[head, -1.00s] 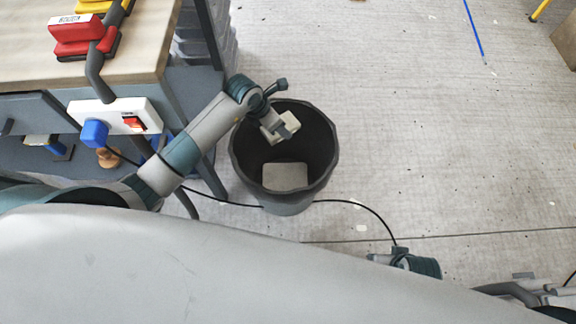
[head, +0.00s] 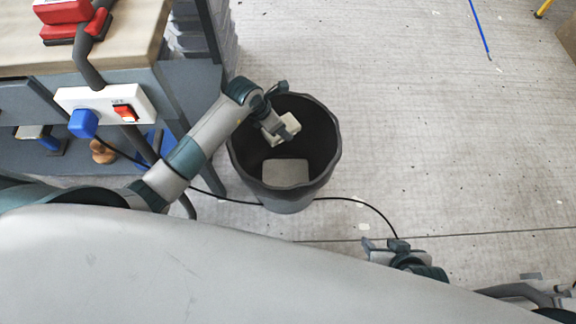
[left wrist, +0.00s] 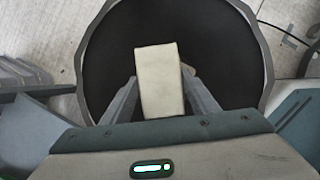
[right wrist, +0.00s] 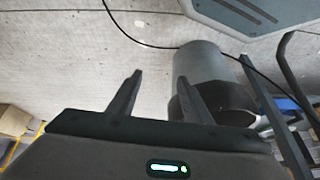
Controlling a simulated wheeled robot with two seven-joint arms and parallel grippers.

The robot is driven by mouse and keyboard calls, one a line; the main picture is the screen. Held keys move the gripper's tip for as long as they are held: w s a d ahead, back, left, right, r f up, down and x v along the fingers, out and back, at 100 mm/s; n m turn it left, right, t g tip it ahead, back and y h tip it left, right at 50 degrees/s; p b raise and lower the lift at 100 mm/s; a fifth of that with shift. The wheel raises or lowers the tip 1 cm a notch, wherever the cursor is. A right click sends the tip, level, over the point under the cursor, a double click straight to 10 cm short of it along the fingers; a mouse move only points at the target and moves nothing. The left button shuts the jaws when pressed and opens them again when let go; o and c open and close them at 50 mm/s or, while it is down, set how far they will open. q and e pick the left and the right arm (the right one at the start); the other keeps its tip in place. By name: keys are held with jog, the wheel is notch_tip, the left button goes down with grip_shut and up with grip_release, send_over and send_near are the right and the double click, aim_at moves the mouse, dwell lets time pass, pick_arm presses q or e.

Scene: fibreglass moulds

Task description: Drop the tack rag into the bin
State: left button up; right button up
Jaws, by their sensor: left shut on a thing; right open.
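The tack rag is a cream, block-like piece (head: 291,126); it also shows in the left wrist view (left wrist: 160,82). My left gripper (head: 277,127) is shut on it and holds it over the mouth of the dark grey bin (head: 288,203). In the left wrist view the bin's dark inside (left wrist: 112,60) surrounds the rag and fingers (left wrist: 160,95). A pale, flat piece (head: 285,172) lies inside the bin. My right gripper (head: 382,247) is open and empty, low at the right; its spread fingers show in the right wrist view (right wrist: 158,85).
A workbench (head: 140,45) stands at the left, with red tools (head: 72,22) on top and a white socket strip (head: 105,103) on its edge. A black cable (head: 345,199) runs on the floor past the bin. The floor to the right is mostly clear.

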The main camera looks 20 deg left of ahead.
pick_arm(q)
jog(key=shift+f+b, duration=0.3)
jog(key=shift+f, duration=0.3)
pick_arm(e)
jog(key=shift+w+a+r+t+y, duration=0.1)
jog(key=shift+w+a+t+y, duration=0.2)
jog(key=shift+w+a+t, duration=0.3)
jog(key=shift+s+a, duration=0.1)
jog(key=shift+s, duration=0.05)
pick_arm(q)
jog(key=o, duration=1)
jog(key=shift+r, duration=0.1)
